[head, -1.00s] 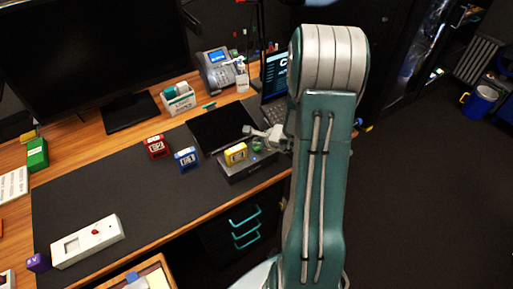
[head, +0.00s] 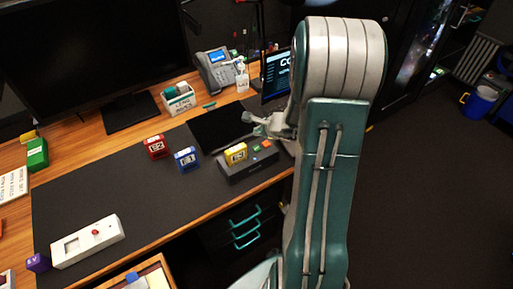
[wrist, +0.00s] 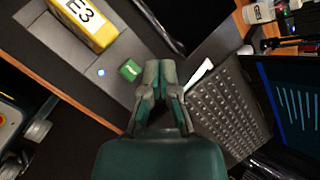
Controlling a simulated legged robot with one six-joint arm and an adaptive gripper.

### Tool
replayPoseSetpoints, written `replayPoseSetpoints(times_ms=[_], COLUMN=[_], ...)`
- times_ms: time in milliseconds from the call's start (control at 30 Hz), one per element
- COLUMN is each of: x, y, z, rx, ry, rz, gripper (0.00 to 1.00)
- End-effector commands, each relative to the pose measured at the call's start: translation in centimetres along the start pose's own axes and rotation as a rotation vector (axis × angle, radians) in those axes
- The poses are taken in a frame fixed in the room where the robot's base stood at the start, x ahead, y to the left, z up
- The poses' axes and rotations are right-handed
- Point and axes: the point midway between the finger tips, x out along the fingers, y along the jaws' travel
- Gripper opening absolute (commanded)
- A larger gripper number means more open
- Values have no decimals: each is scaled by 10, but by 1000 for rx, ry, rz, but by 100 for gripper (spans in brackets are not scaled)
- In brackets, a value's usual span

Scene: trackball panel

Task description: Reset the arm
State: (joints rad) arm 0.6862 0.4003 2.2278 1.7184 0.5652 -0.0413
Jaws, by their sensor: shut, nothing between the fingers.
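My gripper (head: 257,122) is above the back right of the desk, near the laptop, in the head view. In the wrist view its two fingers (wrist: 159,68) are together with nothing between them. My arm rises at the right of the head view and hides part of the laptop. A dark panel box (head: 262,165) lies just in front of the gripper, with a yellow block (head: 236,153) on its left part. It has a green button (head: 254,148), also seen in the wrist view (wrist: 130,70), and an orange button (head: 266,143). The gripper is apart from these.
The laptop (head: 276,72) stands close to the gripper; its keyboard (wrist: 226,105) shows in the wrist view. A red block (head: 155,147), a blue block (head: 186,159) and a white panel with a red knob (head: 88,241) are on the dark mat (head: 100,190). The mat's middle is clear.

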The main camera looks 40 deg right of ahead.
Motion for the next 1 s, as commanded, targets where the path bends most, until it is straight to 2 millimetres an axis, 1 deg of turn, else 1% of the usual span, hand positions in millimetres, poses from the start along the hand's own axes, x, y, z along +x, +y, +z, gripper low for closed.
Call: replayPoseSetpoints(times_ms=[700, 767, 867, 967, 1000], x=[0, 0, -7, -20, -28], y=[0, 0, 0, 6, 9], z=[0, 2, 21, 58, 74], rx=[0, -9, -80, -230, -303], ry=[0, -4, -29, -77, -100], rz=[0, 1, 14, 45, 60], gripper=[0, 0, 0, 0, 0])
